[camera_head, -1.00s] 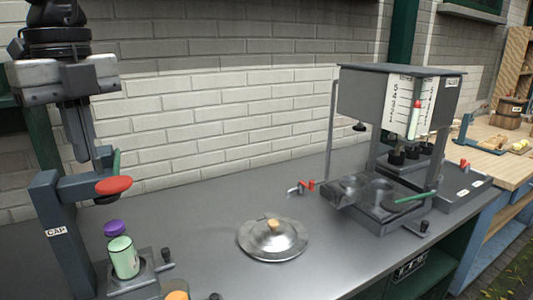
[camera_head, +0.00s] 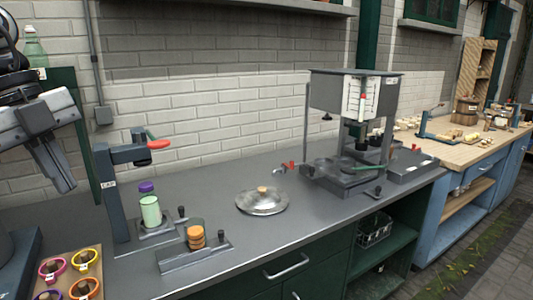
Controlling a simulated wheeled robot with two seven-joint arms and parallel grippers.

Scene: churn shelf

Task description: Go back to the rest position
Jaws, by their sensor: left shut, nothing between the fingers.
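My left gripper (camera_head: 62,183) is at the left edge of the head view, pointing down and to the right. Its fingers are together and hold nothing. It hangs in the air to the left of the grey capping stand (camera_head: 112,195), which has a red-tipped lever. My right gripper is not in view.
A green bottle with a purple cap (camera_head: 150,207) stands under the capping stand. A tray of coloured rings (camera_head: 98,258) sits at the lower left.

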